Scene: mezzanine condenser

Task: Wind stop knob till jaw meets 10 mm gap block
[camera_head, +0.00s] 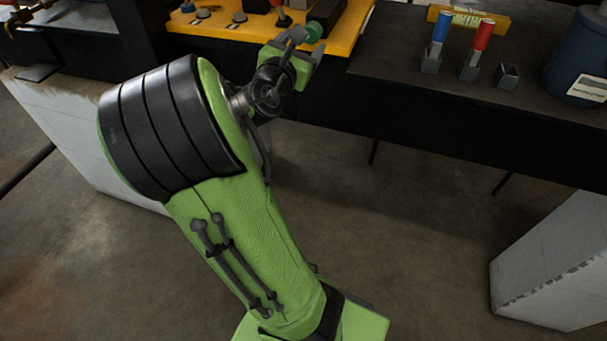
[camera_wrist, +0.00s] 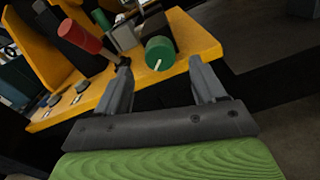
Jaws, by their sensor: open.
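A green round knob (camera_wrist: 158,54) with a pale line on its face sits at the front of a yellow fixture (camera_wrist: 196,48) in the wrist view. The knob also shows in the head view (camera_head: 314,32), partly hidden by my gripper. My gripper (camera_wrist: 162,78) is open, with one finger on either side of the knob's place in the picture. Its fingers appear short of the knob, and I see no contact. A grey metal block (camera_wrist: 122,36) sits behind the knob; I cannot tell whether it is the jaw or the gap block.
A red-handled lever (camera_wrist: 82,36) stands left of the knob, close to my left finger. Round buttons (camera_head: 238,17) lie on the yellow fixture's left part. Blue (camera_head: 438,38) and red (camera_head: 478,46) handled pieces, a yellow level (camera_head: 468,20) and a blue container (camera_head: 578,60) stand on the dark bench to the right.

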